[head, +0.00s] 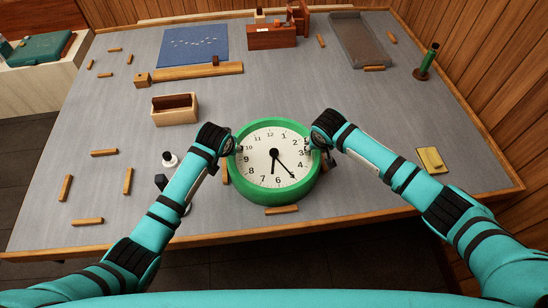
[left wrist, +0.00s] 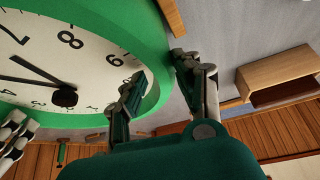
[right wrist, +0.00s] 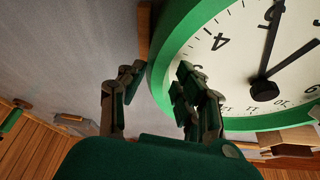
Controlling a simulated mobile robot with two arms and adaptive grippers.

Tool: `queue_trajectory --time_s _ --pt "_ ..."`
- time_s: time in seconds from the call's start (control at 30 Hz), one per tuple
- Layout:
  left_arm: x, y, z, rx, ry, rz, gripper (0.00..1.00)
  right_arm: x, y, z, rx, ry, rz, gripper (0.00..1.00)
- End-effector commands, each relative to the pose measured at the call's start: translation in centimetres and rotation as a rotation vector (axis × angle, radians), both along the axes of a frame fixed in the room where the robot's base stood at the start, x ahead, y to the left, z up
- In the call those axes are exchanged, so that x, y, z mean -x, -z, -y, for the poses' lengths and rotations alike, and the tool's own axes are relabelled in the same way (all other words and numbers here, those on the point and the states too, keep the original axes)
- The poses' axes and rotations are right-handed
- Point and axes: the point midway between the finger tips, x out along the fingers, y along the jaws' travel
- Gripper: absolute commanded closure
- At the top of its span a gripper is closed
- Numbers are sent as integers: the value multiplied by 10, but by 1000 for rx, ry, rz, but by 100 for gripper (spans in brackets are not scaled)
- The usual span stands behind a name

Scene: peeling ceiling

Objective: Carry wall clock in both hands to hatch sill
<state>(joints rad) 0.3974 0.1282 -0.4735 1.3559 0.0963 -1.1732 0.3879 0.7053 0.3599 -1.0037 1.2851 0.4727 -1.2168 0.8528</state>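The wall clock (head: 273,160) has a round white face, black hands and a thick green rim. It is near the front middle of the grey table, face toward me; I cannot tell whether it rests on the table. My left gripper (head: 235,146) is at its left edge; in the left wrist view the fingers (left wrist: 158,75) are closed in on both sides of the rim. My right gripper (head: 312,146) is at the right edge; in the right wrist view its fingers (right wrist: 160,75) also pinch the rim. I cannot make out a hatch sill.
The table (head: 330,95) holds an open wooden box (head: 175,109), a blue mat (head: 194,46), a grey tray (head: 362,42), a green bottle (head: 428,62) and a yellow pad (head: 431,160). Several small wooden blocks lie around. A paneled wall (head: 490,70) stands right; a pale bench (head: 40,75) is left.

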Motion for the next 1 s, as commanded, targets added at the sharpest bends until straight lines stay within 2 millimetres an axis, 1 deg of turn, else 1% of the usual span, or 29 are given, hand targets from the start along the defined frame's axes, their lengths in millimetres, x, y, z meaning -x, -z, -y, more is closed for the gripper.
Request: queue_trajectory --time_s 0.03,0.2,0.23,0.6,0.73,0.87,1.0 --pt "0 0 0 0 0 0 76 0 0 0 0 0 0 76" --pt "0 0 0 0 0 0 98 0 0 1 1 1 0 98" --pt "0 0 0 -1 0 0 100 0 0 1 1 1 0 100" --pt "0 0 -1 -1 0 0 100 0 0 1 2 3 -1 100" --pt "-1 -3 0 -1 0 2 100 -1 -2 1 1 4 1 100" --pt "-1 -10 0 0 0 3 100 -1 -10 1 2 4 1 100" --pt "-1 -24 0 1 -1 3 100 -1 -23 2 2 4 1 100"
